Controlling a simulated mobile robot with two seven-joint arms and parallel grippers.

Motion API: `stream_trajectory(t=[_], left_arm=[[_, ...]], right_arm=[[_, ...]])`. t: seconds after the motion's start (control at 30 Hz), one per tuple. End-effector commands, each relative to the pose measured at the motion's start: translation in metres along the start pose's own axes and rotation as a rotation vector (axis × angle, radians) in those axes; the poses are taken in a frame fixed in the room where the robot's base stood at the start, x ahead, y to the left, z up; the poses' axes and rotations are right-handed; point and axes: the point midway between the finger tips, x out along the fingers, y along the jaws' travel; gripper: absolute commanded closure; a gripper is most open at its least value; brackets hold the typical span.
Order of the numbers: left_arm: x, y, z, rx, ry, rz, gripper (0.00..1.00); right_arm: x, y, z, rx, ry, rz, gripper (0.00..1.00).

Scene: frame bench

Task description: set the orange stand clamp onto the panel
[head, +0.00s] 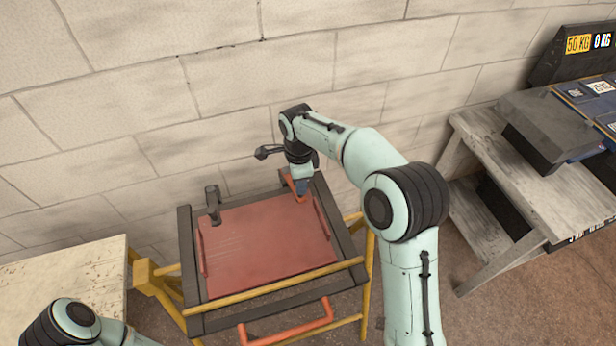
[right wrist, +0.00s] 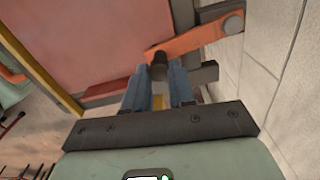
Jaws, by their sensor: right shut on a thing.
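The red panel (head: 265,245) lies in a dark frame on a yellow stand, and also shows in the right wrist view (right wrist: 100,40). The orange clamp (head: 291,186) is at the frame's far right corner, partly hidden by my right gripper. In the right wrist view the clamp's orange bar (right wrist: 205,40) runs from a round pivot at the right to a dark knob (right wrist: 158,66) between my fingers. My right gripper (head: 302,192) is shut on the clamp at that end. Whether the clamp touches the panel cannot be told. My left gripper is out of view.
A dark clamp (head: 213,204) stands upright at the frame's far left. An orange bar handle (head: 288,330) hangs at the near side below the yellow rail (head: 275,285). A pale table (head: 65,280) is at the left, and a wooden bench (head: 535,165) at the right. A block wall is close behind.

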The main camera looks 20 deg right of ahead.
Motion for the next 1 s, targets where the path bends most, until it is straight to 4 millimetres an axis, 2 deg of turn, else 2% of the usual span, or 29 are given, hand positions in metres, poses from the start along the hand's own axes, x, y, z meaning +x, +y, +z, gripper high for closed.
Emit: stream_trajectory(t=[0.37,0.9,0.93,1.0], left_arm=[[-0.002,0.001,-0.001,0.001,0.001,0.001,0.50],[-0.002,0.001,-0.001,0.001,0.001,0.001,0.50],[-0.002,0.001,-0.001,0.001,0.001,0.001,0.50],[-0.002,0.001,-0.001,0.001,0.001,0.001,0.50]], right_arm=[[-0.001,0.003,0.015,0.152,-0.001,-0.001,1.00],[-0.001,0.003,0.018,0.175,-0.003,-0.001,1.00],[-0.001,0.003,0.018,0.175,-0.003,-0.001,0.66],[-0.001,0.003,0.018,0.174,-0.003,-0.001,0.50]])
